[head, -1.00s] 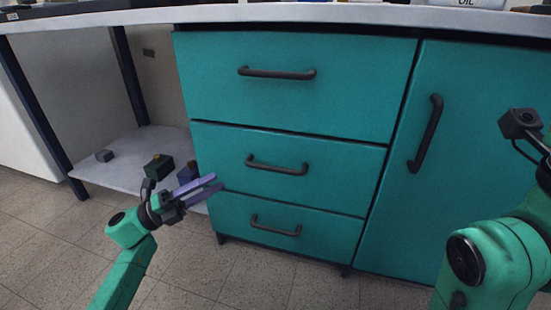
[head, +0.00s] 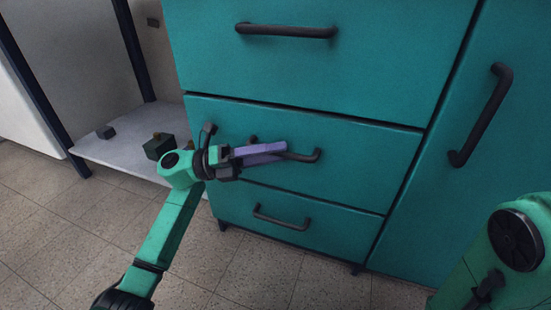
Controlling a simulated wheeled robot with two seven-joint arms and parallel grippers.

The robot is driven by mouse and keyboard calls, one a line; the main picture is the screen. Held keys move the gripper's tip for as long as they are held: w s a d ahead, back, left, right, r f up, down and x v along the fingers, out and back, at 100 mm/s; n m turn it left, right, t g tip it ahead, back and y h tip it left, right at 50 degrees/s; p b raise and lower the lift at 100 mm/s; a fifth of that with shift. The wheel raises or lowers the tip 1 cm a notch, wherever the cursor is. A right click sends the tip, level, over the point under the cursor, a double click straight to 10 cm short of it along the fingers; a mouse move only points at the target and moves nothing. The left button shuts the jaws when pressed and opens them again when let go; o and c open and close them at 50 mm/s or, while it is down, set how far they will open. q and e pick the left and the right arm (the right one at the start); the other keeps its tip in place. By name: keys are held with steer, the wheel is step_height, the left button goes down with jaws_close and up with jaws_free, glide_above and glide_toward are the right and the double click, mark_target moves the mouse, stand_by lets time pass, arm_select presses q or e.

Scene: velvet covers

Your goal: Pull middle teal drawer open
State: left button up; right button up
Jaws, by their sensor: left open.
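The middle teal drawer (head: 345,155) is closed, flush with the drawers above and below. Its dark bar handle (head: 305,156) runs across the front, partly hidden behind my left gripper. My left gripper (head: 286,151) is open, its purple fingers pointing right in front of the handle's middle. I cannot tell whether the fingers touch the handle or lie around it. My right gripper is not in view; only part of my right arm shows at the lower right.
The top drawer (head: 390,60) and bottom drawer (head: 330,226) are closed. A cabinet door (head: 500,180) with a vertical handle is at the right. A low shelf (head: 115,154) with small boxes stands at the left. Tiled floor in front is clear.

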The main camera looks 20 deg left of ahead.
arm_select(q)
steer(key=shift+d+r, duration=0.1)
steer(key=shift+d, duration=0.1)
jaws_close()
stand_by(1.3)
